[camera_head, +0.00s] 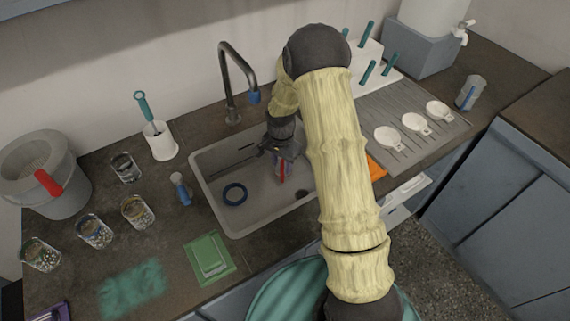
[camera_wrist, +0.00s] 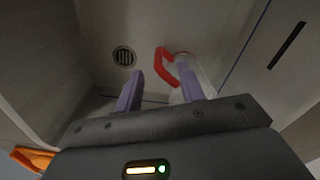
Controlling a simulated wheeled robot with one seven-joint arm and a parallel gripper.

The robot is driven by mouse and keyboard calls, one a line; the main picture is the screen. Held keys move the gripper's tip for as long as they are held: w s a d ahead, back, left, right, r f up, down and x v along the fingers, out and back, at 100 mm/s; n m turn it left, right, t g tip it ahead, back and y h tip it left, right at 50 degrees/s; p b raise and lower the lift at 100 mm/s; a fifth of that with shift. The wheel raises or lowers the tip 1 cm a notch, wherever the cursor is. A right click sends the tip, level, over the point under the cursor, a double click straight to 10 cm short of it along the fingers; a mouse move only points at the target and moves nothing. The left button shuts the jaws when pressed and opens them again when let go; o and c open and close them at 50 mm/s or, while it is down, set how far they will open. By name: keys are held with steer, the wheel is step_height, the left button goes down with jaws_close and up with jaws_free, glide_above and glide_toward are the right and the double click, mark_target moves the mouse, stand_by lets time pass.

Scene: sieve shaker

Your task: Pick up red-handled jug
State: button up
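A clear jug with a red handle (camera_wrist: 164,66) is in the sink (camera_head: 222,215). In the head view its red handle (camera_head: 283,173) shows just below my gripper (camera_head: 279,158), and my arm hides part of the jug. In the wrist view my gripper (camera_wrist: 161,78) has its two purple fingers apart. The red handle is seen between and just beyond the fingertips. The right finger overlaps the jug's clear body in the picture. I cannot tell whether either finger touches the handle.
A blue ring (camera_head: 235,194) lies in the sink. The tap (camera_head: 229,85) stands behind it. A grey bucket with a red handle (camera_head: 48,182) and several glass beakers (camera_head: 137,212) stand at left. A drainboard (camera_head: 428,132) is at right. An orange item (camera_head: 376,168) lies beside the sink.

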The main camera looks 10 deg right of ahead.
steer(key=shift+w+a+f, duration=0.1)
steer(key=shift+f, duration=0.35)
steer(key=shift+d, duration=0.3)
steer(key=shift+a+f, duration=0.2)
steer(key=shift+f, duration=0.15)
steer(key=f, duration=0.4)
steer(key=shift+a+f, duration=0.2)
steer(key=shift+f, duration=0.3)
steer(key=shift+d, duration=0.15)
